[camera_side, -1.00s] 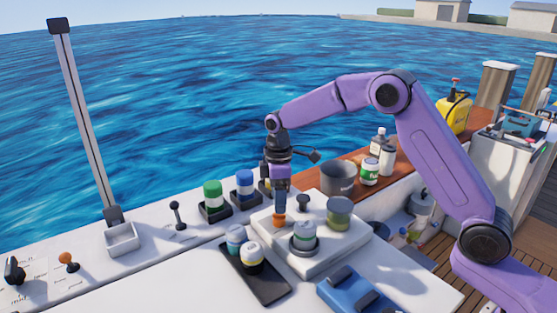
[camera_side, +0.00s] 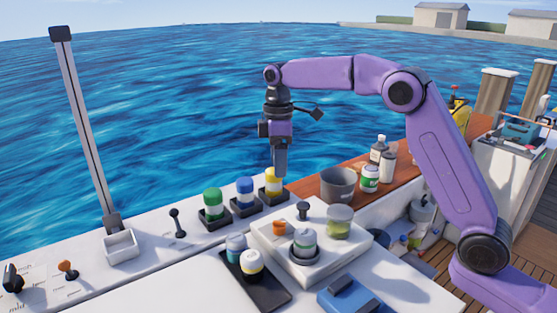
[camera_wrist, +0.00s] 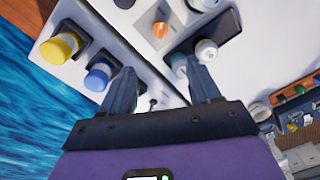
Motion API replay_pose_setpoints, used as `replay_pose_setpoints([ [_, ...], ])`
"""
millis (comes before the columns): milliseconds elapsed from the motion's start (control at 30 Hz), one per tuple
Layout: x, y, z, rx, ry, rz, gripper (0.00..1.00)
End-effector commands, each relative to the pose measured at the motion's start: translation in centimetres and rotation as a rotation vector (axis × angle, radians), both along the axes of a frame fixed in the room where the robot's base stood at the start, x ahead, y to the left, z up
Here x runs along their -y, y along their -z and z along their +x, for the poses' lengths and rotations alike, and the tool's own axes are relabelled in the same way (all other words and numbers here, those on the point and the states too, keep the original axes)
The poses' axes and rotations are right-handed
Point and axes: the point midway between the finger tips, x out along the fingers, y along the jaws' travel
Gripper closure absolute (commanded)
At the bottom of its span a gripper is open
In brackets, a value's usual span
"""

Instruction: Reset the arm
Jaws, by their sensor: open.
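My gripper (camera_side: 280,172) hangs pointing down from my purple arm, above the white hatch area and near the yellow-capped container (camera_side: 273,182). In the wrist view its two fingers (camera_wrist: 163,85) are spread apart with nothing between them.
Blue-capped (camera_side: 245,188) and green-capped (camera_side: 212,200) containers stand in black holders. A black tray (camera_side: 268,291) holds two small bottles. A grey pot (camera_side: 338,185) and several bottles stand on the wooden ledge. A tall post (camera_side: 85,130) rises at left. Open air surrounds my gripper.

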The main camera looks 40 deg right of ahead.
Motion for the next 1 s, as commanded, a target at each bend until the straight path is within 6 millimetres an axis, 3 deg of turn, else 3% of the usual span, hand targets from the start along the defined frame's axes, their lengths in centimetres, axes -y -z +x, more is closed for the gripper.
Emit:
replay_pose_setpoints([
  [267, -0.1, 0.0, -0.2, 0.001, -0.001, 0.0, 0.38],
  [433, -1.2, -0.3, -2.3, 0.004, -0.005, -0.003, 0.38],
  [700, -3.1, -0.3, -9.8, 0.016, -0.009, -0.008, 0.38],
  [1000, -2.6, 0.7, -19.4, 0.03, -0.015, -0.01, 0.38],
])
